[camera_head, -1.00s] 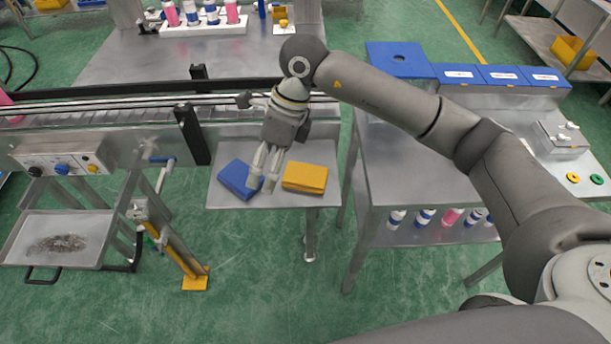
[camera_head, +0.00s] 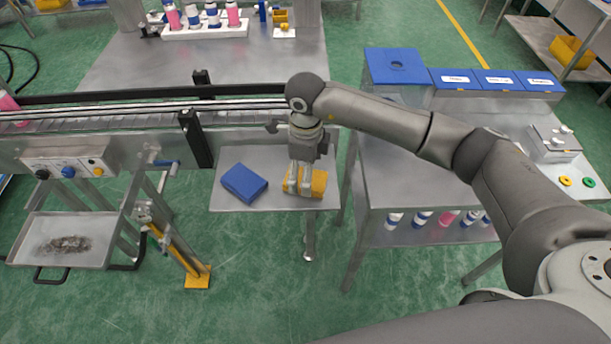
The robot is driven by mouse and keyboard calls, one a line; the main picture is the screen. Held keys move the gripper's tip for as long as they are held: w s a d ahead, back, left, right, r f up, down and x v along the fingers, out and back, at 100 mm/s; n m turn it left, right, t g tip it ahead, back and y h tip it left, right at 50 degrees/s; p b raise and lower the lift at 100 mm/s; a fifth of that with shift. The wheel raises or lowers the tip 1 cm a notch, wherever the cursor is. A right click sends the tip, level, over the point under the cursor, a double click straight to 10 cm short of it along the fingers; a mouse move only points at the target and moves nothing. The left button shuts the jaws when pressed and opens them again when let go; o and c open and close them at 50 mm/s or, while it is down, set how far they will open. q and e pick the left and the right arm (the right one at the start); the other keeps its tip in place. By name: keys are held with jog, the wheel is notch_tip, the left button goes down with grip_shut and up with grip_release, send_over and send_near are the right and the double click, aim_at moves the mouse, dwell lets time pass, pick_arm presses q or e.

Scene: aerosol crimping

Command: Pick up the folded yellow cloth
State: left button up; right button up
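The folded yellow cloth (camera_head: 318,184) lies on the right part of a small metal shelf below the conveyor. My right gripper (camera_head: 298,188) points down over the left part of the cloth and hides some of it. Its two fingers show apart, with yellow between them. I cannot tell whether the fingertips touch the cloth. A folded blue cloth (camera_head: 244,183) lies to the left on the same shelf, apart from the gripper. My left gripper is not in view.
The small shelf (camera_head: 270,160) sits between the conveyor (camera_head: 120,112) and a metal table (camera_head: 400,170) on the right. A black post (camera_head: 195,138) stands left of the shelf. Blue-lidded boxes (camera_head: 398,66) stand on the right table.

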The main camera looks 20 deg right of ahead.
jog(key=shift+f, duration=1.2)
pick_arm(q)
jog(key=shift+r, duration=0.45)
pick_arm(e)
jog(key=c, duration=1)
jog(key=shift+r, duration=0.15)
jog(key=shift+c, duration=0.2)
jog(key=shift+w+r, duration=0.1)
jog(key=shift+r, duration=0.45)
pick_arm(q)
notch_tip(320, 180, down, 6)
jog(key=b, duration=0.6)
pick_arm(e)
jog(key=s+a+r, duration=0.9)
jog(key=a+r, duration=0.1)
jog(key=r, duration=0.1)
jog(key=shift+s+a+r, duration=0.15)
jog(key=shift+a+r, duration=0.2)
jog(key=shift+r, duration=0.05)
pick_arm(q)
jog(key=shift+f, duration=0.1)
